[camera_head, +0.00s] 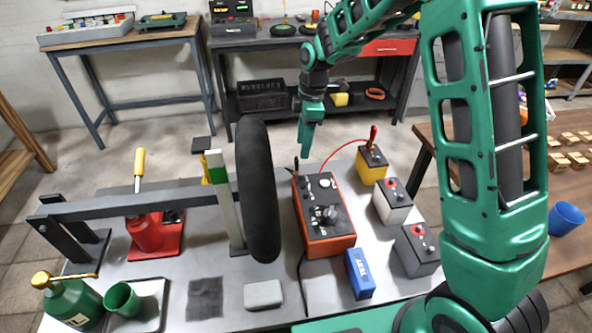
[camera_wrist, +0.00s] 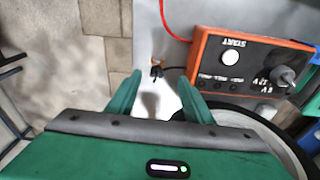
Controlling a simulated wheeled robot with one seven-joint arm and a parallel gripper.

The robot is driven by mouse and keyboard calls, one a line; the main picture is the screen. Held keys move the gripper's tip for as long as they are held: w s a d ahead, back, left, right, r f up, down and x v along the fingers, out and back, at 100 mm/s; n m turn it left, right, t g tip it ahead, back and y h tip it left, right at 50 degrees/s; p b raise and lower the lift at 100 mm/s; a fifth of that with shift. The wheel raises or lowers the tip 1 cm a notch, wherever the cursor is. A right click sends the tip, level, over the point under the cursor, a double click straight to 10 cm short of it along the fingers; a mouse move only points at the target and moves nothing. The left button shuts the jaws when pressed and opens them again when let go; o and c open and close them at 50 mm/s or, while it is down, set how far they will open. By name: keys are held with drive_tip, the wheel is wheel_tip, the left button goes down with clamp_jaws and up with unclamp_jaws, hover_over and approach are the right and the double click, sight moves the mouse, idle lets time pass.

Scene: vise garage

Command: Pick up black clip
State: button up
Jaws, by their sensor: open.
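The black clip (camera_wrist: 157,69) lies on the grey tabletop, at the end of a short black cable from the orange tester box (camera_wrist: 248,65). In the wrist view it shows just beyond the gap between the fingertips of my gripper (camera_wrist: 158,88). My gripper is open and empty, pointing down. In the head view, my gripper (camera_head: 306,148) is above the far edge of the table, and the black clip (camera_head: 296,164) shows small beside the far left corner of the orange tester box (camera_head: 325,220). I cannot tell the exact height between fingers and clip.
A black tyre (camera_head: 258,190) stands upright left of the box. A red clip (camera_head: 373,136) on a red cable is at the yellow battery (camera_head: 371,166). White (camera_head: 392,203) and grey (camera_head: 417,250) batteries and a blue box (camera_head: 359,273) stand to the right.

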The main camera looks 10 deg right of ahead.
sight(294, 173)
drive_tip(key=f, duration=0.3)
drive_tip(key=a+f, duration=0.1)
drive_tip(key=f, duration=0.3)
drive_tip(key=a+f, duration=0.1)
drive_tip(key=f, duration=0.3)
drive_tip(key=shift+w+a+f, duration=0.15)
drive_tip(key=shift+w+a, duration=0.05)
drive_tip(key=shift+w, duration=0.15)
drive_tip(key=shift+c, duration=0.6)
drive_tip(key=c, duration=1.1)
